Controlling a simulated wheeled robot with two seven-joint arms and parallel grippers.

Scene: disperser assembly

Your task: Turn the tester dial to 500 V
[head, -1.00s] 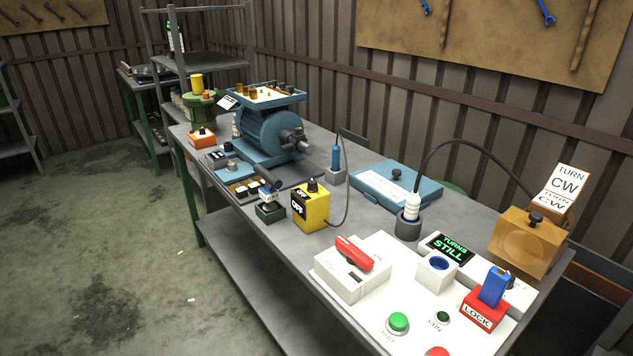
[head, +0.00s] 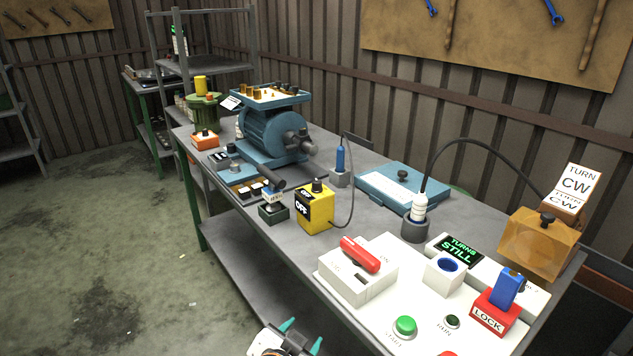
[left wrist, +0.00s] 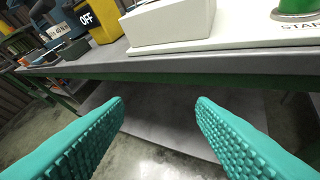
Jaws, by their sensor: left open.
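The tester is the yellow box (head: 315,212) with a black dial (head: 317,187) on top and a label reading OFF (head: 301,207). It stands upright near the table's front edge. A black cable runs from it to a blue probe (head: 340,158) standing in a grey holder. My left gripper (head: 302,324) is open and empty, low in front of the table edge, apart from the tester. In the left wrist view its teal fingers (left wrist: 160,115) are spread below the table edge, and the yellow tester (left wrist: 100,20) shows at the top. My right gripper is not in view.
A white panel holds a box with a red lever (head: 360,254), a green START button (head: 404,327) and a red LOCK block (head: 494,312). A small dark-green holder (head: 273,213) stands left of the tester. A blue motor (head: 272,133) is behind. The table edge (left wrist: 200,62) lies ahead of my left gripper.

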